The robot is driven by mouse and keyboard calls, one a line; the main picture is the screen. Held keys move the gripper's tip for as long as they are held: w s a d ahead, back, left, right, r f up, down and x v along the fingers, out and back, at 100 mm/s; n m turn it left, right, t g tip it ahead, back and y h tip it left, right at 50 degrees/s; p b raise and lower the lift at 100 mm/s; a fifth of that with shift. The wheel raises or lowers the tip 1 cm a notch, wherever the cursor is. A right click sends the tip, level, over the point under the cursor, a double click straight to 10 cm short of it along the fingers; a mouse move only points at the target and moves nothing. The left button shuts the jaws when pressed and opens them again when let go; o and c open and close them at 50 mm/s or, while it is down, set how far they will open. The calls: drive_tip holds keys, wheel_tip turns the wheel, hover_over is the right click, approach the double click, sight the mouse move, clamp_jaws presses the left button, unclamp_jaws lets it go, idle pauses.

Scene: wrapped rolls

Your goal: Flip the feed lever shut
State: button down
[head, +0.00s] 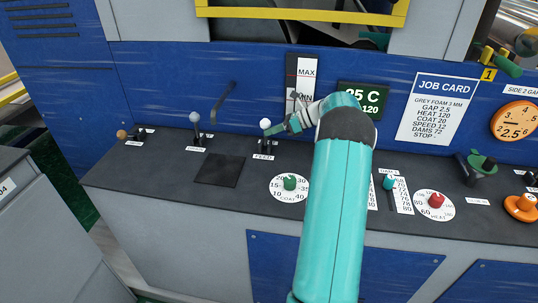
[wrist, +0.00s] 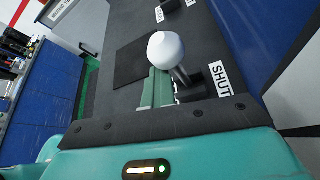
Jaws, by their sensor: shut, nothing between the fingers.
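The feed lever (head: 265,124) has a white ball knob on a dark shaft and stands behind a FEED label (head: 263,157) on the dark console top. In the wrist view its white knob (wrist: 165,49) is large and close, and the shaft slants down to a black base beside a SHUT label (wrist: 219,78). My gripper (head: 279,128) is just right of the lever in the head view. In the wrist view my gripper (wrist: 157,88) is shut and empty, its green fingers beside the shaft and partly behind the knob. Whether they touch it I cannot tell.
A black square pad (head: 219,170) lies flat in front. A green COAT dial (head: 289,183) and a red HEAT dial (head: 436,201) are nearby. The blue wall behind carries a job card (head: 437,108).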

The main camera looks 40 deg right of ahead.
drive_tip(key=shift+w+d+r, duration=0.1)
drive_tip(key=shift+d+r, duration=0.2)
drive_tip(key=shift+r, duration=0.05)
drive_tip(key=v, duration=0.7)
drive_tip(key=shift+s+f, duration=0.25)
drive_tip(key=shift+s, duration=0.1)
drive_tip(key=shift+a, duration=0.1)
